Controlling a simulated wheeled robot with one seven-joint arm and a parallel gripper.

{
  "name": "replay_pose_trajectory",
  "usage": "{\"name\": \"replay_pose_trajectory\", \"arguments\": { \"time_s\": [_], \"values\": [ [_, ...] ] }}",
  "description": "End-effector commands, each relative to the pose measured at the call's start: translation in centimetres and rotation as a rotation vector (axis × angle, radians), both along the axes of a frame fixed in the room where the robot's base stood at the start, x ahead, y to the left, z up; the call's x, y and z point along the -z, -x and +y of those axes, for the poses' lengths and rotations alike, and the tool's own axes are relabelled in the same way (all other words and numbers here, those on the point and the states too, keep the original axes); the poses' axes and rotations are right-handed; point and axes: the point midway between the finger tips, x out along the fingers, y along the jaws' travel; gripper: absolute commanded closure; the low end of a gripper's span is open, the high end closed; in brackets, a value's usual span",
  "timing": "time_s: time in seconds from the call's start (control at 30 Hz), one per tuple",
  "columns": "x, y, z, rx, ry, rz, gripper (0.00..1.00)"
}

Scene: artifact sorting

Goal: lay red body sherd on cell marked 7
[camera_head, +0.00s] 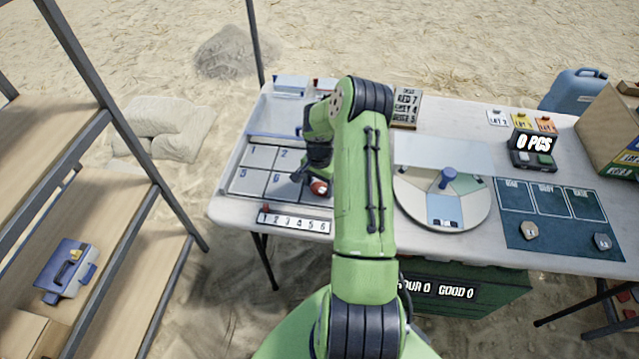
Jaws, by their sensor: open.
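A small red piece with a pale patch, apparently the red body sherd (319,187), lies at the right of the front row of the numbered cell tray (257,183), right of the cell marked 6. The number of the cell under it is hidden by the piece and my arm. My gripper (305,180) is open, low over the tray, its fingers just left of the red piece. I cannot tell whether they touch it. My green arm hides the tray's right side.
A number strip (294,220) lies along the table's front edge. A sign (406,108) reading "RED 7" stands behind my arm. Right of it are a round turntable (456,180) with a blue knob, a dark mat (560,222) with two grey pieces, and a "0 PCS" counter (533,147).

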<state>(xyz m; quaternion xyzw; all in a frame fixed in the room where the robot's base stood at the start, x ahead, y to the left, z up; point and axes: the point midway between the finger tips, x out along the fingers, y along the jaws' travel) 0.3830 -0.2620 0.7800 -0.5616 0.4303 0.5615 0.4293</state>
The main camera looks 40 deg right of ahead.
Motion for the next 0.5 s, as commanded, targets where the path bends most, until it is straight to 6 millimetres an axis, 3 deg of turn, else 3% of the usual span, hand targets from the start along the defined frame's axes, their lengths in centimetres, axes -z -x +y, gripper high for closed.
{"name": "replay_pose_trajectory", "arguments": {
  "time_s": [0.4,0.5],
  "values": [
    [-10.0,-0.1,0.0,0.0,0.003,-0.003,0.26],
    [-11.5,0.0,0.0,0.0,0.002,-0.001,0.26]
  ]
}}
